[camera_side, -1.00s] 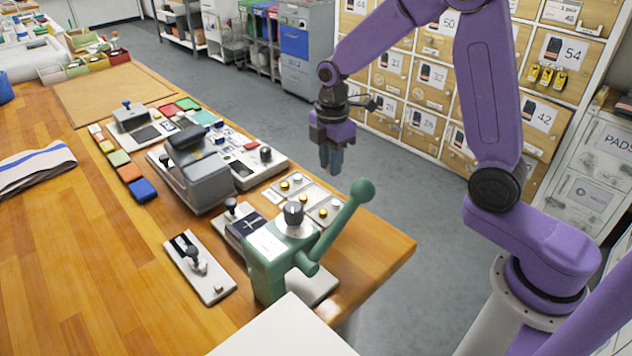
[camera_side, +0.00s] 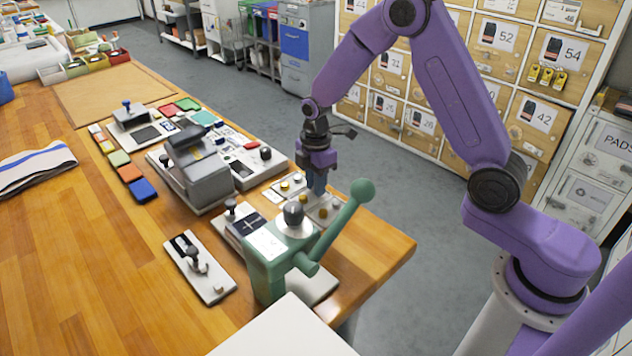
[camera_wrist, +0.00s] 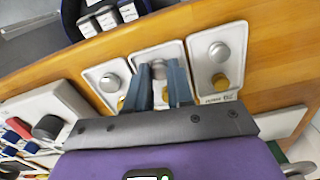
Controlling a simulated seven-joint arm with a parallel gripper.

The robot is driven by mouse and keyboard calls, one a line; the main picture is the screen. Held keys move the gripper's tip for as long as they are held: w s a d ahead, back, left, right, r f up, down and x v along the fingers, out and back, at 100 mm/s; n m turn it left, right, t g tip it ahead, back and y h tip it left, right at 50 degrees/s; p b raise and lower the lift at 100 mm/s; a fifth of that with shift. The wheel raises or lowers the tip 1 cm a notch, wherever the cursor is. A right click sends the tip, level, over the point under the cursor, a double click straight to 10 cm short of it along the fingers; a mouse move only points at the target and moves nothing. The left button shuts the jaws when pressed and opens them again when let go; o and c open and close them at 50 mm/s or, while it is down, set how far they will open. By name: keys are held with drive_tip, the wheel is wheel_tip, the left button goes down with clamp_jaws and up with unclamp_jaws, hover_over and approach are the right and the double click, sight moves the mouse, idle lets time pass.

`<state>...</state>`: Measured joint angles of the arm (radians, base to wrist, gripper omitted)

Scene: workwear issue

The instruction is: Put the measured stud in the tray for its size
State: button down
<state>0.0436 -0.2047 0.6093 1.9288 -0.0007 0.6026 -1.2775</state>
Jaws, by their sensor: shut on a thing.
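Three small white trays stand in a row near the table edge. In the wrist view they are the left tray (camera_wrist: 92,76), the middle tray (camera_wrist: 148,48) and the right tray (camera_wrist: 203,38). The left and right trays each show a silver round piece and a gold one. My gripper (camera_side: 318,190) points down over the tray group in the side view. In the wrist view its fingers (camera_wrist: 159,70) are over the middle tray, with a small gap between them. It is shut on the stud, which I cannot clearly tell from the silver round piece showing between the fingertips.
A green lever press (camera_side: 275,265) stands close in front of the trays, its raised lever (camera_side: 340,225) leaning toward my gripper. A grey machine (camera_side: 200,175) stands to the left. A small plate with a dark knob (camera_side: 200,268) lies nearer. Open wooden table is farther left.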

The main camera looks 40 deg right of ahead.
drive_tip(key=shift+f, duration=0.15)
drive_tip(key=c, duration=1.3)
unclamp_jaws()
wheel_tip(320, 180, up, 12)
drive_tip(key=shift+r, duration=0.2)
drive_tip(key=s+a+r+m, duration=0.1)
drive_tip(key=s+a, duration=0.1)
drive_tip(key=s, duration=0.6)
drive_tip(key=s+a+r+m, duration=0.1)
drive_tip(key=s+a, duration=0.2)
drive_tip(key=s, duration=0.5)
drive_tip(key=shift+m, duration=0.9)
drive_tip(key=s+d, duration=0.1)
drive_tip(key=s, duration=0.4)
drive_tip(key=s+d, duration=0.2)
drive_tip(key=s, duration=0.4)
drive_tip(key=s+d, duration=0.2)
drive_tip(key=s, duration=0.4)
drive_tip(key=shift+f, duration=0.4)
